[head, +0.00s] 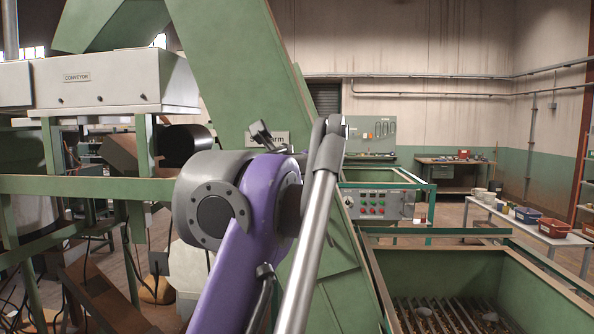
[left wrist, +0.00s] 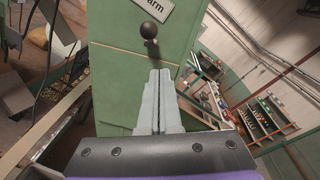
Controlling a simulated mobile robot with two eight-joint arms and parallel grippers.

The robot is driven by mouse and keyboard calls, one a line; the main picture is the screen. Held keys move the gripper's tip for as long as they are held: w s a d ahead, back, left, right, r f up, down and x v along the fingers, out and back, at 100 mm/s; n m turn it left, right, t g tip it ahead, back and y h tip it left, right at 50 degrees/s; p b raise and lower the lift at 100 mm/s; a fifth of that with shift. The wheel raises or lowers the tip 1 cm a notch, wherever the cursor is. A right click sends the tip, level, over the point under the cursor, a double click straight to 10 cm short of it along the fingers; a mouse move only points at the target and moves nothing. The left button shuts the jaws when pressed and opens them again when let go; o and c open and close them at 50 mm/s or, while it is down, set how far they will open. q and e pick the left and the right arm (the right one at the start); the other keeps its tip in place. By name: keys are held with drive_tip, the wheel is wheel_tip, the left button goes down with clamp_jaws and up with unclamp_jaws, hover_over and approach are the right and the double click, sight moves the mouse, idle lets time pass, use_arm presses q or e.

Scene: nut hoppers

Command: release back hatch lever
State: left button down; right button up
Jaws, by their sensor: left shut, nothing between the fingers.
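The lever ends in a round black knob (left wrist: 148,30) on a short stem, in front of a green panel (left wrist: 115,75) in the left wrist view. My left gripper (left wrist: 158,72) is shut and empty. Its grey fingertips point at the stem, just below the knob in the picture; I cannot tell if they touch it. In the head view my purple arm hides the gripper and most of the area around the lever. A sign (head: 279,138) ending in "arm" shows behind the arm. My right gripper is in neither view.
A tall green chute (head: 230,70) rises behind my arm. A white conveyor box (head: 110,80) stands on a green frame at left. A control panel (head: 380,204) with coloured buttons is right of my arm. A green hopper with a slatted floor (head: 500,270) is at lower right.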

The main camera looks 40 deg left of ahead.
use_arm(q)
drive_tip(key=s, duration=0.1)
drive_tip(key=s+d+r, duration=0.1)
drive_tip(key=s+d, duration=0.1)
drive_tip(key=shift+s+d+r, duration=0.2)
drive_tip(key=shift+s+r, duration=0.05)
drive_tip(key=shift+s, duration=0.15)
idle(0.4)
